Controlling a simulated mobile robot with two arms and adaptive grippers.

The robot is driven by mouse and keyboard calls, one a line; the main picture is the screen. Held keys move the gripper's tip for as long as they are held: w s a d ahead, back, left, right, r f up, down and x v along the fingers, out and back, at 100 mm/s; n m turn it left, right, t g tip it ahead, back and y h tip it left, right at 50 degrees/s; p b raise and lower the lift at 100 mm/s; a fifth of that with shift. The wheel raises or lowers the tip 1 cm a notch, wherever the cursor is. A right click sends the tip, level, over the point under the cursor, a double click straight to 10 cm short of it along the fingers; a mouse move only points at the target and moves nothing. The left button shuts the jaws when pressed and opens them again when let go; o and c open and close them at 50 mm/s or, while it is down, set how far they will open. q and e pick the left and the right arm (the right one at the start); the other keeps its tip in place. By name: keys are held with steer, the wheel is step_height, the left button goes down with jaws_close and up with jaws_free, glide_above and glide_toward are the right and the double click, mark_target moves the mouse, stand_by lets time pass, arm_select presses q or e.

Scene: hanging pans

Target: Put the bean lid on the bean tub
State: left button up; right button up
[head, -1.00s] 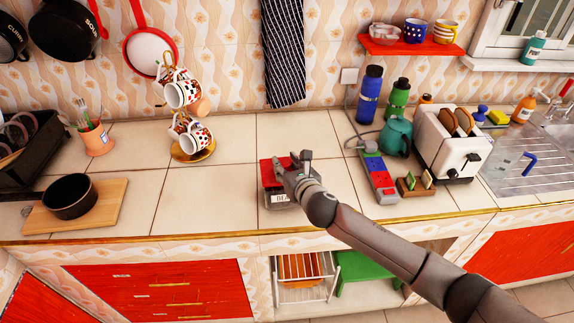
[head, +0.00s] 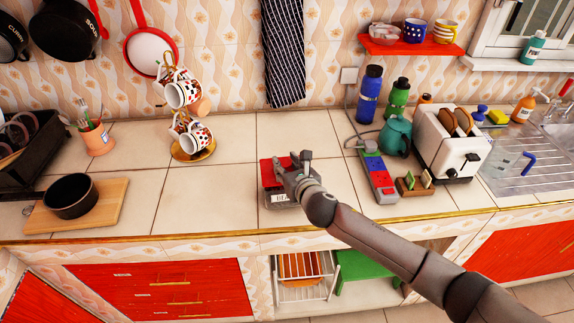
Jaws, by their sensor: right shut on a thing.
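The bean tub (head: 276,203) is a clear tub with a white label on its front, standing on the tiled counter near the front edge. The red bean lid (head: 268,172) is over the top of the tub. I cannot tell whether it sits flush on the rim. My right gripper (head: 287,171) is shut on the lid from the right side and hides its right part and part of the tub. My left gripper is not in view.
A mug tree (head: 196,155) stands behind to the left, and a wooden board (head: 105,205) with a black pan is further left. A power strip (head: 377,178), kettle (head: 396,138) and toaster (head: 455,145) are to the right. The counter left of the tub is clear.

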steer(key=shift+f+b, duration=0.6)
steer(key=shift+f, duration=0.4)
stand_by(0.7)
steer(key=o, duration=1.1)
steer(key=v, duration=1.2)
step_height(320, 180, up, 6)
steer(key=p, duration=0.7)
